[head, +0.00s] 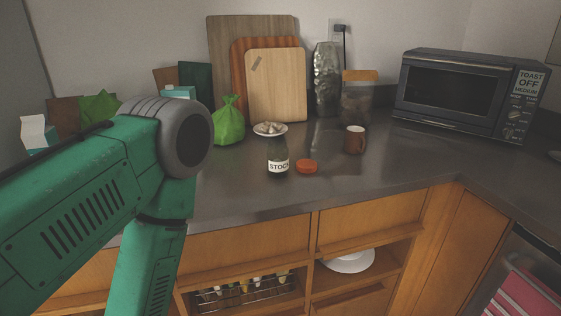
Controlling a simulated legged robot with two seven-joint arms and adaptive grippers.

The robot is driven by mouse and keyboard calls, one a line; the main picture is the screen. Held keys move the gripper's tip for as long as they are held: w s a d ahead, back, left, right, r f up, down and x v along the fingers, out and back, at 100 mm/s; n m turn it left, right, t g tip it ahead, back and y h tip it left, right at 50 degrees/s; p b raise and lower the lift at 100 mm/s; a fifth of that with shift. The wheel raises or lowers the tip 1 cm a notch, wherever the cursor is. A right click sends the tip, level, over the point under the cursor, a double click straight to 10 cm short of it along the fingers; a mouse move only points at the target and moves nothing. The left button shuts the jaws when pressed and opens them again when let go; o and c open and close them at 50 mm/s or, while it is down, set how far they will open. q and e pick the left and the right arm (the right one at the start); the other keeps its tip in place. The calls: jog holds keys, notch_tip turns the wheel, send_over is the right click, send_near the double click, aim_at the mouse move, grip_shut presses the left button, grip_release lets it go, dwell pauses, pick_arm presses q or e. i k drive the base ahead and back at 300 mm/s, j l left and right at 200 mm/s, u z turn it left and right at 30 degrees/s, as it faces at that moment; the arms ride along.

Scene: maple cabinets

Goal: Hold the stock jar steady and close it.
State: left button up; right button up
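The stock jar (278,157) is a small dark jar with a white label reading "STOCK". It stands upright on the grey countertop, near the front edge. An orange-red lid (307,166) lies on the counter just right of the jar, apart from it. No lid shows on the jar. My green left arm comes in from the left and bends down at a grey joint; its gripper is outside the picture. My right arm and gripper are not in view.
A white dish (270,129) with pale pieces is behind the jar. Cutting boards (276,85) lean at the back. A microwave (462,92) is right.

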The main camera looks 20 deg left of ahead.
aim_at(277, 151)
jog(key=j+z, duration=0.6)
jog(key=z, duration=0.15)
jog(key=k+j+z, duration=0.1)
jog(key=j+z, duration=0.25)
